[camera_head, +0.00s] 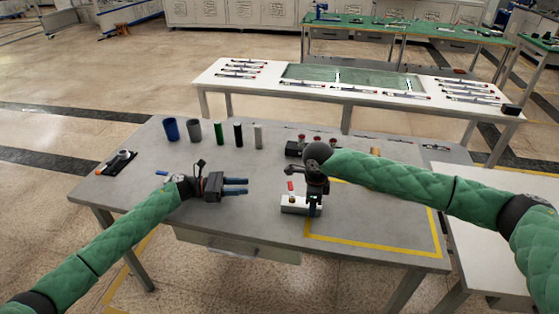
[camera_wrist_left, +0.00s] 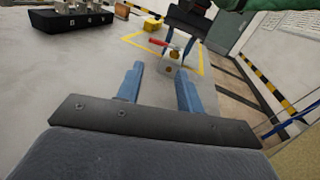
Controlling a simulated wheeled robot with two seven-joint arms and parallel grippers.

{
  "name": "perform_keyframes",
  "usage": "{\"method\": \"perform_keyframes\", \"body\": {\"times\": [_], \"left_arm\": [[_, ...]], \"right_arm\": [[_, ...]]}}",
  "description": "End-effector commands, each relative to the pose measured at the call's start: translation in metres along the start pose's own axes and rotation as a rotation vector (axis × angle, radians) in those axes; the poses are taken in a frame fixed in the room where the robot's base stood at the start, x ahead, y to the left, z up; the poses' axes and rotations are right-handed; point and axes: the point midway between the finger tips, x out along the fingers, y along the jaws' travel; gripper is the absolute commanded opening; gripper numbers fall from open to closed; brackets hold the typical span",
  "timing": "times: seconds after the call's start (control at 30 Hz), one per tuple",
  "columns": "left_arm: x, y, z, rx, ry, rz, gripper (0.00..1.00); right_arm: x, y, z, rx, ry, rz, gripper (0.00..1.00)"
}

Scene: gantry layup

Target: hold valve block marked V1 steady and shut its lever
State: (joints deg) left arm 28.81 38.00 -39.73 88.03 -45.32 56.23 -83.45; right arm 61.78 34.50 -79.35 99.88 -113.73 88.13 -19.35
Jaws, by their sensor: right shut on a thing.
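A pale valve block (camera_head: 292,206) with a brass fitting and a red lever (camera_head: 290,186) sits on the grey table, at the left edge of the yellow-taped area. No marking is readable on it. My right gripper (camera_head: 314,209) points down and is shut on the valve block at its right end. In the left wrist view the block (camera_wrist_left: 171,67) lies ahead, with its red lever (camera_wrist_left: 161,44) sticking out to the left from the brass fitting. My left gripper (camera_head: 246,186) is open and empty, left of the block, its blue fingers pointing towards it.
Several upright cylinders, including a blue cup (camera_head: 171,129) and a grey cup (camera_head: 194,131), stand at the back left. A black tray (camera_head: 117,164) lies at the left edge. Table between left gripper and block is clear.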

Motion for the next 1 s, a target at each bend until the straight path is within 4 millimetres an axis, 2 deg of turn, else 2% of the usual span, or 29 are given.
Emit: {"method": "perform_keyframes", "body": {"times": [0.2, 0.6, 0.83, 1.0], "left_arm": [[0.029, 0.010, 0.033, -0.205, 0.081, -0.100, 0.37], [0.076, 0.021, 0.083, -0.619, 0.354, -0.194, 0.37], [0.107, 0.021, 0.098, -0.857, 0.585, -0.166, 0.37], [0.130, 0.020, 0.101, -1.021, 0.781, -0.084, 0.37]], "right_arm": [[0.000, 0.000, 0.000, 0.000, 0.000, 0.000, 0.08], [0.000, 0.000, 0.000, 0.000, 0.000, 0.000, 0.08], [0.000, 0.000, 0.000, 0.000, 0.000, 0.000, 0.08], [0.000, 0.000, 0.000, 0.000, 0.000, 0.000, 0.08]]}}
